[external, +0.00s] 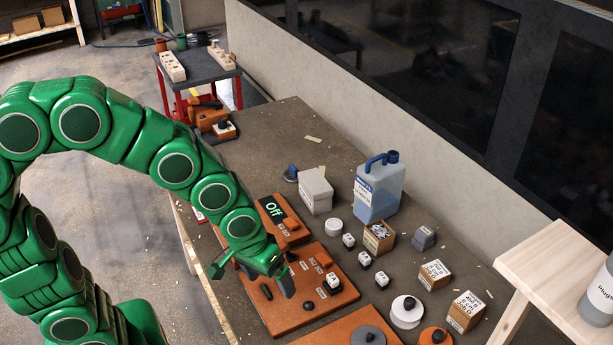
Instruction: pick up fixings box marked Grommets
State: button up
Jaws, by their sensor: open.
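I cannot read the word Grommets on any box. Two small cardboard boxes with white labels, one (434,276) and a nearer one (466,312), stand at the right of the bench; their print is too small to read surely. An open cardboard box (379,238) with pale contents stands behind them, left of a small grey block (424,238). A larger pale grey box (315,192) stands further back. My gripper (252,279) is open and empty, its fingers spread over the left side of the orange panel (305,255), apart from all the boxes.
A blue jug (379,188) stands behind the open box. Small white blocks with dark knobs, such as one (349,241), and round discs (406,312) lie between panel and boxes. A wooden stand (560,265) is at right. The bench's far end (275,135) is mostly clear.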

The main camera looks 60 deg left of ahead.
jog(key=w+d+f+n+t+h, duration=0.1)
jog(key=w+d+n+t+h, duration=0.2)
jog(key=w+d+n, duration=0.6)
jog(key=w+d+f+n+t+h, duration=0.25)
jog(key=w+d+n, duration=0.2)
jog(key=w, duration=0.85)
jog(key=n+t+y, duration=0.5)
jog(key=n+y, duration=0.1)
jog(key=n, duration=1)
send_near(434, 270)
jog(key=shift+w+d+f+h, duration=0.15)
jog(key=shift+h, duration=0.1)
jog(key=shift+w+a+f+n, duration=0.2)
jog(key=shift+w+f+n, duration=0.05)
jog(key=shift+w+f, duration=0.05)
jog(key=shift+t, duration=0.25)
jog(key=shift+x, duration=5.15)
jog(key=shift+w+f, duration=0.25)
jog(key=shift+w, duration=0.25)
jog(key=shift+c, duration=0.2)
jog(key=c, duration=1.1)
